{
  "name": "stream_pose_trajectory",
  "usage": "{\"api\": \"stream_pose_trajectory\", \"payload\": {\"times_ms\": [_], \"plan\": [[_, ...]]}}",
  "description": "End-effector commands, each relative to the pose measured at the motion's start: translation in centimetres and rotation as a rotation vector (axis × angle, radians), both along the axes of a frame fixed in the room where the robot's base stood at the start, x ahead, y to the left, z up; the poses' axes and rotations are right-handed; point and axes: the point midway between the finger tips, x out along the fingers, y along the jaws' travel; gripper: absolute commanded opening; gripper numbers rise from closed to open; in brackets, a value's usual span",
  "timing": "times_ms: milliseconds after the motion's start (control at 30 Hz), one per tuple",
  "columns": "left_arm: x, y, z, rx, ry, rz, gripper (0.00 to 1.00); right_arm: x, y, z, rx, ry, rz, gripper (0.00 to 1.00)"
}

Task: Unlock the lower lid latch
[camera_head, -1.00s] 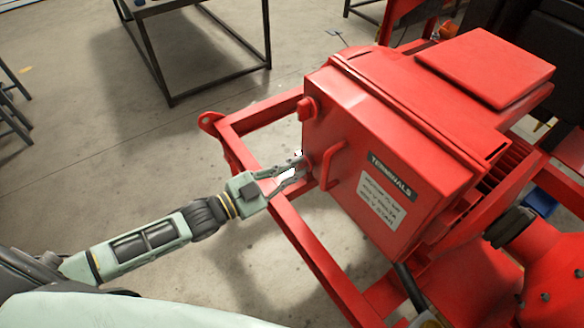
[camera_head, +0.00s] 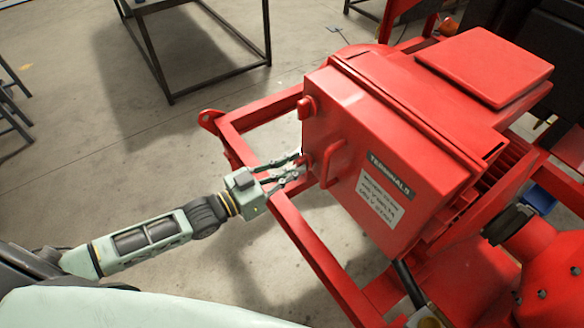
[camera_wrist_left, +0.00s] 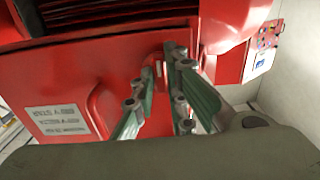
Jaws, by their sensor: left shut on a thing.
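The red terminal box (camera_head: 405,150) has a lid with a TERMINALS plate, a white label (camera_head: 381,198) and a bar handle (camera_head: 333,164). A red upper latch (camera_head: 307,108) sits on the lid's left edge. My left gripper (camera_head: 299,165) reaches in from the left at the lower latch, beside the handle. Its fingers are shut on the lower latch, which they mostly hide in the head view. In the left wrist view, red latch material (camera_wrist_left: 159,68) shows between the fingertips. The latch's exact angle cannot be told. My right gripper is not in view.
The red skid frame (camera_head: 330,270) runs below and left of the box, close under my left arm. A dark-framed table (camera_head: 213,83) stands at the back left. A red motor housing (camera_head: 560,260) is at the lower right. The floor between table and skid is clear.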

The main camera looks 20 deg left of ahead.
Motion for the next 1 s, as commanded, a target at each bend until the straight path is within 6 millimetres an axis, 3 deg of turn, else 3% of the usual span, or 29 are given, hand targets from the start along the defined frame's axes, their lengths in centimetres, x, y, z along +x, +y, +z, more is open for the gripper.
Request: {"api": "stream_pose_trajectory", "payload": {"times_ms": [267,300,500,833,1000], "plan": [[0.0,0.0,-0.1,-0.002,0.005,0.000,0.00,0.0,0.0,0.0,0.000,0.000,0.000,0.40],[0.0,0.0,-0.1,-0.003,0.006,0.000,0.13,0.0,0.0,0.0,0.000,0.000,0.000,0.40],[0.0,0.0,-0.1,-0.002,0.004,0.000,0.31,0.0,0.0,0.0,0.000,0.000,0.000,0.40],[-0.1,0.1,0.0,-0.001,0.002,0.000,0.31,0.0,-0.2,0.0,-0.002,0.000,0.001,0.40],[-1.5,1.1,-0.2,0.001,0.006,0.000,0.31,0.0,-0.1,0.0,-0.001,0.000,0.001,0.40]]}}
